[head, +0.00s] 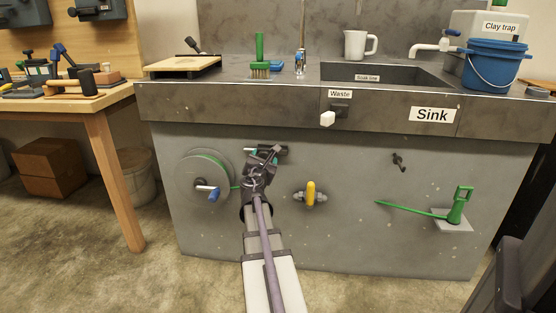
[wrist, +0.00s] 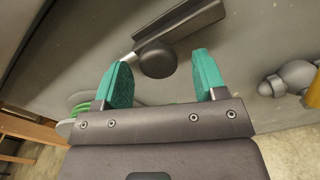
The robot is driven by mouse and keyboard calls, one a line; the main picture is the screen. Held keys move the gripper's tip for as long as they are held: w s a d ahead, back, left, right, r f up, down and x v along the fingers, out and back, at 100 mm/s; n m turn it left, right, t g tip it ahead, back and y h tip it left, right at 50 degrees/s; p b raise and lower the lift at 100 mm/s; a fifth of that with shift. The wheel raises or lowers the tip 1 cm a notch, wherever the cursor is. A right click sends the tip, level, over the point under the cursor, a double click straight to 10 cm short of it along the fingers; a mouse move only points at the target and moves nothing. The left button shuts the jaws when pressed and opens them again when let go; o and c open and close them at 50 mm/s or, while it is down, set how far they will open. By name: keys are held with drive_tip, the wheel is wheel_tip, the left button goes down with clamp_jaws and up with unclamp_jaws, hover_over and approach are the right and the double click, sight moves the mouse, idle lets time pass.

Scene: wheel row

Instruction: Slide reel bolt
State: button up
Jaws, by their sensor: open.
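The hose reel (head: 188,172) is a grey disc with green hose and a blue-handled crank (head: 214,194), on the grey front panel left of my gripper. The reel bolt (head: 283,150) is a dark bar at my gripper's tip in the head view, mostly hidden by it. In the wrist view the bolt (wrist: 190,27) shows as a dark housing with a pale rod and a round dark knob (wrist: 157,60). My gripper (head: 263,153) is open, its teal fingers (wrist: 163,68) on either side of the knob. Gaps show between knob and fingers; depth is unclear.
A yellow-handled valve (head: 311,193) sits right of my gripper. A wooden workbench (head: 105,105) stands at left.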

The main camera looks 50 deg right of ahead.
drive_tip(key=v, duration=0.4)
drive_tip(key=shift+s+a, duration=0.15)
drive_tip(key=shift+a, duration=0.1)
